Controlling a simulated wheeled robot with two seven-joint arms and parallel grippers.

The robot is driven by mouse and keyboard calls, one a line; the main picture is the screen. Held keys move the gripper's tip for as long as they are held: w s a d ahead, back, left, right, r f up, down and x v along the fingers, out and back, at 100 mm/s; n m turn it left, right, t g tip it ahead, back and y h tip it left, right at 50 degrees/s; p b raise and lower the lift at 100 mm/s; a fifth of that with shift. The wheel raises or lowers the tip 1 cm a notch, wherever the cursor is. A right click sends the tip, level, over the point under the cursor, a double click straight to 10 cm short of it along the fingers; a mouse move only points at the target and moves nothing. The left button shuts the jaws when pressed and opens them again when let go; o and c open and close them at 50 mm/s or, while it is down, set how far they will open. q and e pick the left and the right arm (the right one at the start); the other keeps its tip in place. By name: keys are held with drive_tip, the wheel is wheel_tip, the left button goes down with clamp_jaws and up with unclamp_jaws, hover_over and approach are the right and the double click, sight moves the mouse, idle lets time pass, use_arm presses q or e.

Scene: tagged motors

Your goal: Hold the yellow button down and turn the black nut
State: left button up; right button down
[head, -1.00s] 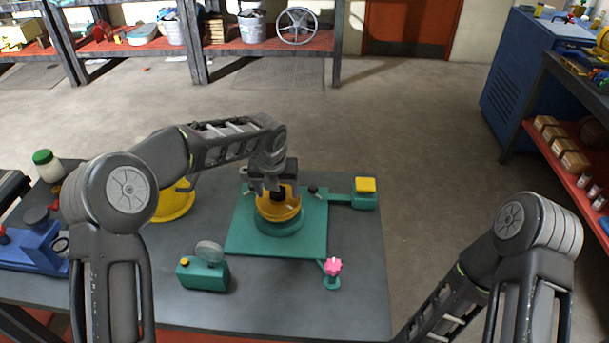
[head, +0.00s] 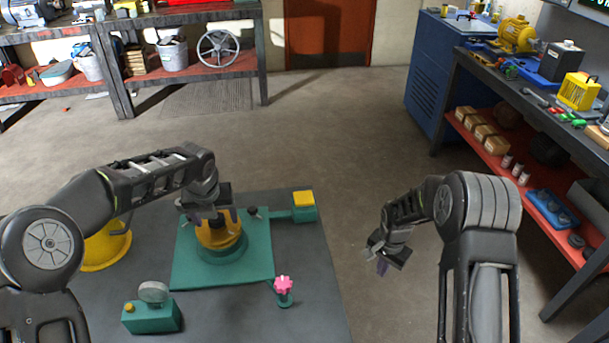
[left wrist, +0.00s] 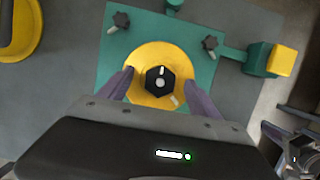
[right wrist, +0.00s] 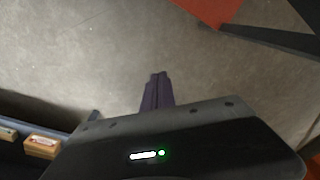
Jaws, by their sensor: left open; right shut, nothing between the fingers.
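The black nut (left wrist: 160,82) is a hexagon on top of a yellow round hub (head: 222,238), with a white mark on the hub next to it in the left wrist view. My left gripper (left wrist: 159,88) is open, its fingers on either side of the nut and apart from it. In the head view my left gripper (head: 208,217) hides the nut. The yellow button (head: 303,198) is a square cap on a green box at the plate's right; it also shows in the left wrist view (left wrist: 282,61). My right gripper (head: 383,265) is shut and empty, over the floor right of the table.
The hub stands on a green plate (head: 188,272) with two black knobs. A pink knob (head: 284,285) and a green box with a round disc (head: 153,312) are nearer. A yellow ring-like part (head: 105,250) is at left. A shelf bench (head: 500,150) stands at right.

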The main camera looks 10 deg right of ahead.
drive_tip(key=w+a+r+t, duration=0.2)
drive_tip(key=w+a+r, duration=0.3)
drive_tip(key=w+r, duration=0.7)
drive_tip(key=w+a+r+n+t, duration=0.1)
drive_tip(key=w+a+r, duration=0.2)
drive_tip(key=a+r, duration=0.3)
drive_tip(key=w+a+r+n+t, duration=0.1)
drive_tip(key=w+a+r+t, duration=0.1)
drive_tip(key=a+r, duration=0.5)
drive_tip(key=shift+w+a+r, duration=0.3)
drive_tip(key=shift+w+a, duration=0.35)
drive_tip(key=shift+a, duration=0.05)
drive_tip(key=shift+f, duration=0.1)
drive_tip(key=shift+f, duration=2.95)
drive_tip(key=shift+f, duration=0.1)
